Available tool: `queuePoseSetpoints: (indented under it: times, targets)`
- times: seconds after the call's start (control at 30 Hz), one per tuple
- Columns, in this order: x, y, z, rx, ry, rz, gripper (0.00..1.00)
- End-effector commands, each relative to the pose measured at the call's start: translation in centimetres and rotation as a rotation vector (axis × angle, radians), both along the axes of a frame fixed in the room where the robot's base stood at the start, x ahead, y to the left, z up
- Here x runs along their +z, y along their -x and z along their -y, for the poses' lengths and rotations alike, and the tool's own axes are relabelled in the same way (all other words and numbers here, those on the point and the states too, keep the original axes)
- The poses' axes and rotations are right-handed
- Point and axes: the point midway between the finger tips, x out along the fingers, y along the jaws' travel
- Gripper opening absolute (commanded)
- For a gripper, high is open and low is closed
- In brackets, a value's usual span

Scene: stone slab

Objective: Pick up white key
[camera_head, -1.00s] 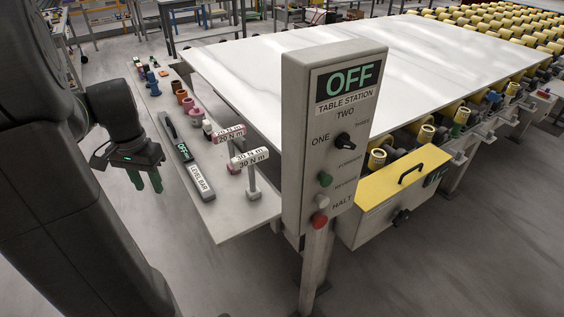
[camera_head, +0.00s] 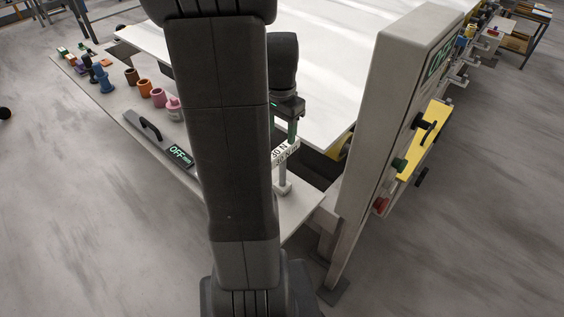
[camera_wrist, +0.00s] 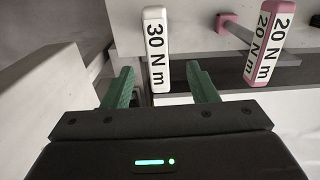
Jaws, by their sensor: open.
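The white key, marked 30 N m, shows its handle in the wrist view (camera_wrist: 155,48). In the head view the white key (camera_head: 283,187) stands upright near the shelf's front end, partly behind my arm. My gripper (camera_wrist: 162,84) is open, with its green fingers on either side of the white handle in the picture. In the head view my gripper (camera_head: 292,130) points down just above the key. I cannot tell whether a finger touches it. The pink key (camera_wrist: 268,44), marked 20 N m, stands to the right; my arm hides it in the head view.
The OFF panel post (camera_head: 372,130) rises close to the right of my gripper. The white slab (camera_head: 330,75) lies behind it. A level bar (camera_head: 150,131) and several coloured pots (camera_head: 144,88) stand on the shelf (camera_head: 118,108) at left.

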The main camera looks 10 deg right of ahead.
Motion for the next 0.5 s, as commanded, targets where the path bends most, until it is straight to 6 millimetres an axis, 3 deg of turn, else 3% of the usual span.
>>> queuePoseSetpoints:
  times: [0.2, 0.5]
  targets:
    - [-3.8, 0.1, 0.0, 0.000, 0.000, -0.003, 0.53]
    - [-6.2, 0.2, 0.1, 0.000, -0.001, -0.006, 0.53]
